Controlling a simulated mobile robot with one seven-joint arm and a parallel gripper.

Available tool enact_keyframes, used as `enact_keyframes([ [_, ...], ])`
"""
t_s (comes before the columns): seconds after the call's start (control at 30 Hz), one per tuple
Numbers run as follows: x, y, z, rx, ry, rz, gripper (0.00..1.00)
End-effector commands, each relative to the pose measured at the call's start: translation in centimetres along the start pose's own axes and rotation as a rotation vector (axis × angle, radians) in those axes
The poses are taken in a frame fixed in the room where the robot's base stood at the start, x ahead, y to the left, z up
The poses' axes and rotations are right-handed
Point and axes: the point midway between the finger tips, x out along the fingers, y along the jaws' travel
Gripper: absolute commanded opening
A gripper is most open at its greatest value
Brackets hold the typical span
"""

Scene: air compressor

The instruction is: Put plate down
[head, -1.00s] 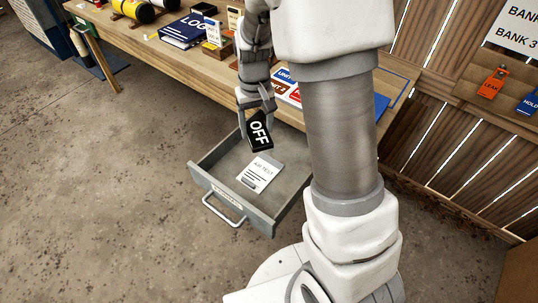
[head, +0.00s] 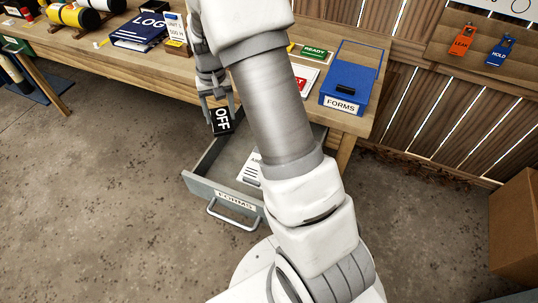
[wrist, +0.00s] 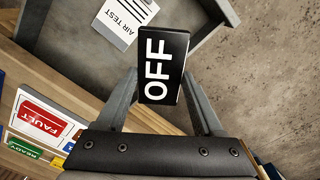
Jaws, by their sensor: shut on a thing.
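The black plate with white OFF lettering (head: 221,121) is held in my gripper (head: 217,100), whose fingers are shut on it. In the wrist view the plate (wrist: 163,65) sits between the two grey fingers, its lettered face toward the camera. In the head view the plate appears over the left rear side of an open grey drawer (head: 196,178), above its wall. In the wrist view it hides part of the drawer's rim. I cannot tell its exact height. A white AIR TEST sheet (wrist: 125,18) lies inside the drawer, partly hidden by my arm in the head view.
The wooden bench holds a blue LOG book (head: 138,31), a blue FORMS box (head: 345,85), a green READY sign (head: 314,52) and a red FAULT sign (wrist: 42,121). A brown box (head: 515,225) stands at the right. The floor left of the drawer is clear.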

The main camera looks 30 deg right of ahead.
Motion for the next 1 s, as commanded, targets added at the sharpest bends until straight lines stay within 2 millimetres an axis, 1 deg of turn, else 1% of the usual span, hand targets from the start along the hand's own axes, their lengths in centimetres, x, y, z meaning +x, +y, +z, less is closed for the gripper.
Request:
enact_keyframes([
  [0.03, 2.7, 0.8, -1.2, 0.048, -0.001, 0.001, 0.00],
  [0.1, 4.6, 1.7, -2.6, 0.111, -0.002, 0.000, 0.00],
  [0.2, 6.9, 2.8, -4.3, 0.189, -0.002, -0.003, 0.00],
  [0.3, 8.3, 3.6, -5.4, 0.244, -0.001, -0.006, 0.00],
  [0.43, 9.3, 3.9, -5.8, 0.277, -0.002, -0.008, 0.00],
  [0.53, 10.1, 3.2, -4.7, 0.280, -0.004, -0.009, 0.00],
  [0.8, 13.7, 0.1, 0.6, 0.278, -0.005, -0.008, 0.00],
  [0.9, 14.8, -0.9, 2.2, 0.279, -0.004, -0.008, 0.00],
  [1.0, 15.6, -1.6, 3.4, 0.280, -0.004, -0.008, 0.00],
])
